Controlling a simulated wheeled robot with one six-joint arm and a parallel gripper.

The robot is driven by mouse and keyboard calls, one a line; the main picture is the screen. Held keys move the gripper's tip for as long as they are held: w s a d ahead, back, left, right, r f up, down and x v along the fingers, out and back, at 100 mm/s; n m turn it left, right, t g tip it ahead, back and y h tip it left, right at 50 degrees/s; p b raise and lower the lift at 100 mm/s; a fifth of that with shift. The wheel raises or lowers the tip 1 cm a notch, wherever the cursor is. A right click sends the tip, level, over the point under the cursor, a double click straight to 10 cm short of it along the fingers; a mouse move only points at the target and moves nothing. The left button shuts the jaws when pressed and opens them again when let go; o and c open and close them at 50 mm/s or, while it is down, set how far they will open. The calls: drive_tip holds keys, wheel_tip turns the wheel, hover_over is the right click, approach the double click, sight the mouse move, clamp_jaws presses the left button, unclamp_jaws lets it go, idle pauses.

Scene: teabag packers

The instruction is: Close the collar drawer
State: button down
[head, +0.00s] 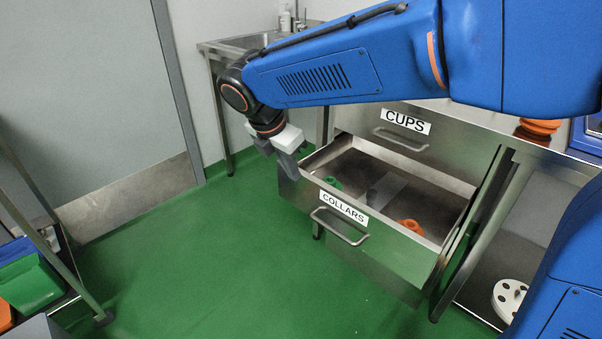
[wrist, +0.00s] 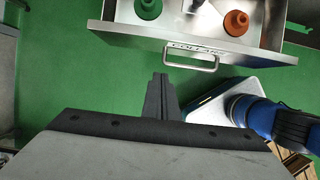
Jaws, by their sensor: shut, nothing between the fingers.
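The collar drawer (head: 378,246) is pulled out from the steel cabinet, with a COLLARS label and a bar handle (head: 340,226) on its front. In the wrist view the drawer front (wrist: 130,38) and its handle (wrist: 191,63) show near the top. Inside lie a green collar (head: 333,183), an orange collar (head: 411,226) and a grey piece (head: 385,190). My gripper (head: 290,172) is by the drawer's left front corner in the head view; I cannot tell if it touches. In the wrist view its fingers (wrist: 161,80) are together and empty, apart from the handle.
The CUPS drawer (head: 390,138) above is shut. A sink stand (head: 222,50) is behind at left. A rack with green and orange bins (head: 30,285) stands at lower left. Open green floor (head: 200,260) lies in front of the drawer. A white holed disc (head: 508,298) is at lower right.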

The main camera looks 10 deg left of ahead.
sight(312, 182)
drive_tip(key=w+d+f, duration=0.1)
drive_tip(key=f, duration=0.1)
drive_tip(key=w+d+f, duration=0.1)
drive_tip(key=w+f, duration=0.1)
drive_tip(key=f, duration=0.1)
drive_tip(key=w+d+f, duration=0.2)
drive_tip(key=f, duration=0.1)
drive_tip(key=shift+w+d, duration=0.3)
drive_tip(key=shift+w, duration=0.05)
drive_tip(key=w+d, duration=1.5)
drive_tip(key=w, duration=0.4)
drive_tip(key=shift+w+d, duration=0.15)
drive_tip(key=shift+w, duration=0.15)
